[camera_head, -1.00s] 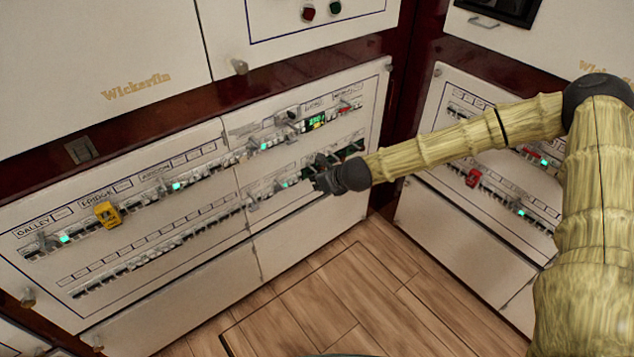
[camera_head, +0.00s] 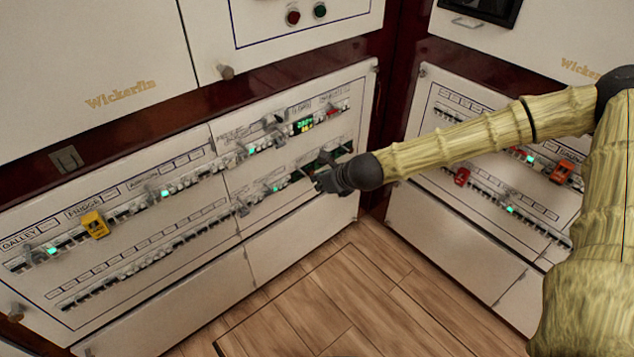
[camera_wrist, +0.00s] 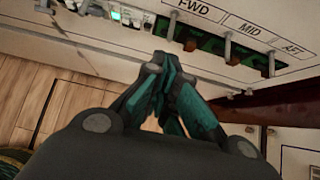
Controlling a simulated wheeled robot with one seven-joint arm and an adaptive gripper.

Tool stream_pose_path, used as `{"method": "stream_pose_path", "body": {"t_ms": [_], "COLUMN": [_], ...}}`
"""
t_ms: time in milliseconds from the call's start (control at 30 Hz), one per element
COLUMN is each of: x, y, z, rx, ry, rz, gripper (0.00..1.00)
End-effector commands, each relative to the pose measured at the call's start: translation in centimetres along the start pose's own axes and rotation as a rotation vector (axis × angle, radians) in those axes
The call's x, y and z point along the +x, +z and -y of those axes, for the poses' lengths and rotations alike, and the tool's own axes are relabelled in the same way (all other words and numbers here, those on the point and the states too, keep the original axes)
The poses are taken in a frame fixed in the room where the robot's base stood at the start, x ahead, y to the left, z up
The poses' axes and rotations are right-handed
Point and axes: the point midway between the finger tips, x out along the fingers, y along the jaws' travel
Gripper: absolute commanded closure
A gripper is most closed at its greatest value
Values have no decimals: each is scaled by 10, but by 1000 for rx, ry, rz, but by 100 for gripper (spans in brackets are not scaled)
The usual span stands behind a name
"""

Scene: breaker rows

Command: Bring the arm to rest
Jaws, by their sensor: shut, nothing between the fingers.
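My gripper (camera_head: 326,182) is shut and empty, in front of the lower breaker row at the right end of the left panel. In the wrist view my gripper (camera_wrist: 172,62) points at the panel, its fingertips just below the slot under the FWD label (camera_wrist: 194,6). I cannot tell whether the fingertips touch the panel. My arm (camera_head: 460,135) reaches in from the right.
The left breaker panel (camera_head: 150,262) carries a yellow tag (camera_head: 95,225) near GALLEY and FRIDGE labels. The right panel (camera_head: 440,215) carries a red block (camera_head: 461,177) and an orange block (camera_head: 562,172). The wooden floor (camera_head: 330,290) is clear. Upper cabinets overhang both panels.

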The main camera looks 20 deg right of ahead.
Motion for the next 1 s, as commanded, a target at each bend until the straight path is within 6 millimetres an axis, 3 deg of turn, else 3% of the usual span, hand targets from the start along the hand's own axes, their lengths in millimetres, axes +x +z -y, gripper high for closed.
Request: {"method": "stream_pose_path", "body": {"t_ms": [567, 667, 767, 1000], "x": [2, 8, 16, 24], "y": [-5, -20, -49, -135], "z": [-5, -20, -46, -106], "rx": [-21, -101, -247, -679], "ry": [4, 21, 51, 163], "rz": [-9, -35, -77, -183], "gripper": [100, 100, 100, 100]}}
